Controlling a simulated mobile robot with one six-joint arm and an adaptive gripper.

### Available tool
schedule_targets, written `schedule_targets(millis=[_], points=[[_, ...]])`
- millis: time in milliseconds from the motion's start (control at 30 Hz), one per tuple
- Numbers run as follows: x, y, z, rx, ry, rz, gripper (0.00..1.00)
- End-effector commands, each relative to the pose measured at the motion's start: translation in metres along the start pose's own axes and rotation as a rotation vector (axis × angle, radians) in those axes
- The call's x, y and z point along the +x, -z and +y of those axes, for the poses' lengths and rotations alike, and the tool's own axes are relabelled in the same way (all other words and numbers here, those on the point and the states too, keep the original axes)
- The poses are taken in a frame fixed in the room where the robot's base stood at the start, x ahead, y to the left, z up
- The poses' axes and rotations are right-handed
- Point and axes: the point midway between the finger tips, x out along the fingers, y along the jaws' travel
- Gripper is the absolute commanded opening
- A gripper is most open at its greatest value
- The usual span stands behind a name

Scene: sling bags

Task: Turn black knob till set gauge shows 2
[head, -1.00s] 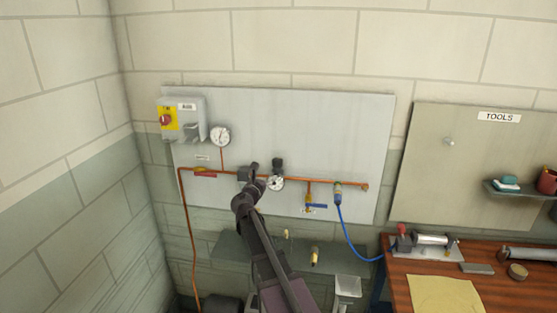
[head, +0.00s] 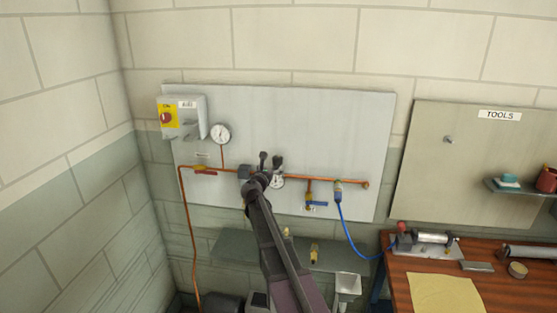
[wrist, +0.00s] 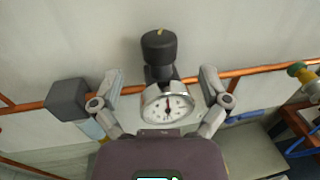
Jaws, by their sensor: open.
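The black knob (wrist: 159,46) stands on top of the regulator in the wrist view, with a small yellow mark on its top. The set gauge (wrist: 168,105) is the round white dial just below it; its needle points roughly upward, but the numbers are too small to read. My gripper (wrist: 166,76) is open, its two fingers apart on either side of the regulator below the knob, not visibly touching it. In the head view my gripper (head: 269,161) is at the copper pipe, beside the set gauge (head: 277,181), and partly hides the regulator.
A copper pipe (head: 325,180) runs along the grey panel. A dark block (wrist: 68,99) sits on it left of the regulator. Another gauge (head: 220,133) and a switch box (head: 181,118) are higher left. A blue hose (head: 344,228) hangs at right. The panel above the knob is clear.

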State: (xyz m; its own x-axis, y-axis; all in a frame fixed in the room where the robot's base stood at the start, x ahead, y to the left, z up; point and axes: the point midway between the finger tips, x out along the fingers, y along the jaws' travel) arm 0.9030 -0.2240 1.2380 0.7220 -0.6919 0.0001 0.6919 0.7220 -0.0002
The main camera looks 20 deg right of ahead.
Motion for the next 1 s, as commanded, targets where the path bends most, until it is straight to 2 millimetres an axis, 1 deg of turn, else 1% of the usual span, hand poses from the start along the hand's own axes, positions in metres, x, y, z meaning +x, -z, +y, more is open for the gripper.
schedule_targets(millis=[33,200,400,600,933,967,1000], points=[[0.011,0.0,0.002,0.0,0.001,0.0,0.95],[0.037,0.0,0.001,0.0,0.001,0.0,0.95],[0.059,0.0,0.001,0.0,-0.001,0.0,0.95],[0.07,0.0,0.0,0.0,0.0,0.0,0.95],[0.071,0.0,0.0,0.0,0.0,0.0,0.95],[0.071,0.0,0.0,0.0,0.0,0.0,0.92],[0.071,0.0,0.0,0.0,0.0,0.0,0.81]])
